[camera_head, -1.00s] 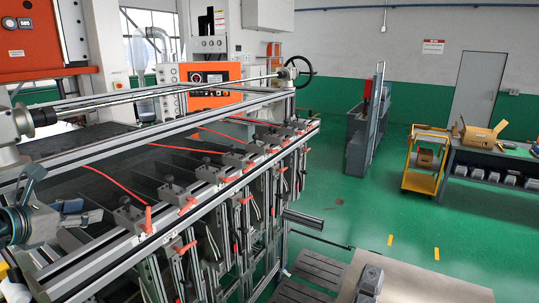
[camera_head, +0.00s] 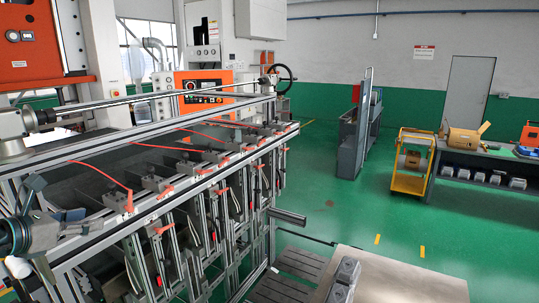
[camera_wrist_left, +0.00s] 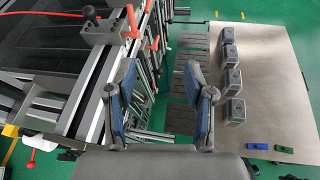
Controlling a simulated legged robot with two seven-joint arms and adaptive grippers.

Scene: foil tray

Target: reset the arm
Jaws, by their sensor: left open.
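My left gripper (camera_head: 58,200) shows at the left edge of the head view, beside the near end of the metal frame machine. Its two blue-grey fingers are spread apart with nothing between them. In the left wrist view the open fingers (camera_wrist_left: 169,85) hang between the machine's frame and a beige table. My right arm and gripper do not show in any view.
The machine's aluminium rail (camera_head: 130,222) with red levers runs close beside the gripper. The beige table (camera_wrist_left: 270,90) holds several grey blocks (camera_wrist_left: 230,80), a blue block (camera_wrist_left: 284,149) and a green block (camera_wrist_left: 257,143). A yellow cart (camera_head: 409,183) stands farther off on open green floor.

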